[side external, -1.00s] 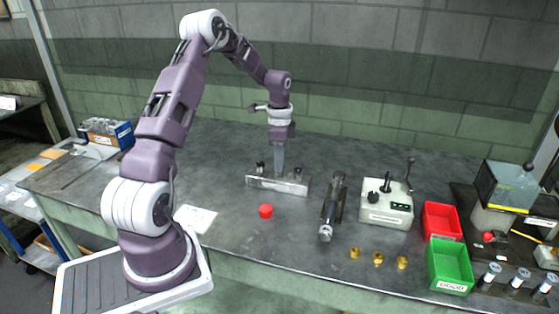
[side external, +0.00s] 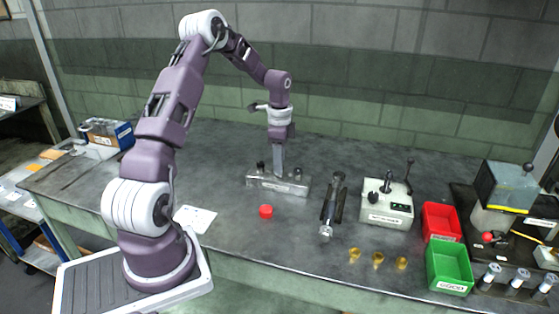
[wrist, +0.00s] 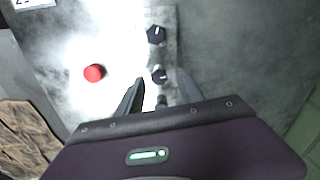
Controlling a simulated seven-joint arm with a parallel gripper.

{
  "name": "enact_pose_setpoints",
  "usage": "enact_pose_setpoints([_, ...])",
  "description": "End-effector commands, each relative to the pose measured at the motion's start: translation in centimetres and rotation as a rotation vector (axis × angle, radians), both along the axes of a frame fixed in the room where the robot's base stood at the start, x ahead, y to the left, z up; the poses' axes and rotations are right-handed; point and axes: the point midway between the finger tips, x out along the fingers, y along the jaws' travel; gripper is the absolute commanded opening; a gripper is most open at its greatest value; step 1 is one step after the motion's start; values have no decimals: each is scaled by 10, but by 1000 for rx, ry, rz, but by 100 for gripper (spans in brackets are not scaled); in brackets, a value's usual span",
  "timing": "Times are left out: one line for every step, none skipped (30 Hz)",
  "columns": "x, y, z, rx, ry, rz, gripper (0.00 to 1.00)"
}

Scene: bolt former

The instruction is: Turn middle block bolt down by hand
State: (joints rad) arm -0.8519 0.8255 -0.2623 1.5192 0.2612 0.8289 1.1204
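The metal block (side external: 262,183) lies on the bench with dark bolts standing along its top. The left bolt (side external: 261,167) and right bolt (side external: 298,173) show in the side view; the middle bolt is hidden there by my gripper (side external: 279,172). In the wrist view, the middle bolt (wrist: 159,76) stands between my two fingertips (wrist: 160,77), with a visible gap on each side. The left bolt (wrist: 156,34) is beyond it, and the right bolt (wrist: 161,101) is partly hidden by my gripper body. My gripper points straight down and is open around the middle bolt's head.
A red cap (side external: 266,211) lies in front of the block. A dark cylindrical tool (side external: 332,205) and a control box (side external: 386,207) stand to the right. Brass pieces (side external: 377,258), a red bin (side external: 441,221) and a green bin (side external: 448,266) are farther right. Bench behind the block is clear.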

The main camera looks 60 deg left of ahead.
Motion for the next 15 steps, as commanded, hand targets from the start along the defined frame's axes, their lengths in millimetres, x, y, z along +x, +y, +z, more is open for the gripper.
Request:
enact_pose_setpoints([0,0,0,-1,1,0,44])
enact_pose_setpoints([0,0,0,-1,1,0,44])
enact_pose_setpoints([0,0,1,-1,1,0,44])
enact_pose_setpoints([0,0,3,0,0,0,44])
enact_pose_setpoints([0,0,6,1,-1,0,44])
enact_pose_setpoints([1,0,13,2,-3,1,44])
enact_pose_setpoints([1,1,20,3,-3,0,44])
enact_pose_setpoints([0,0,26,3,-3,0,44])
enact_pose_setpoints([1,1,35,3,-4,0,44])
enact_pose_setpoints([0,1,42,3,-2,0,44])
enact_pose_setpoints([1,1,48,3,-3,1,44])
enact_pose_setpoints([0,0,55,3,-3,1,44])
enact_pose_setpoints([0,0,59,2,-3,1,44])
enact_pose_setpoints([0,0,63,2,-1,0,44])
enact_pose_setpoints([0,0,67,2,-2,0,44])
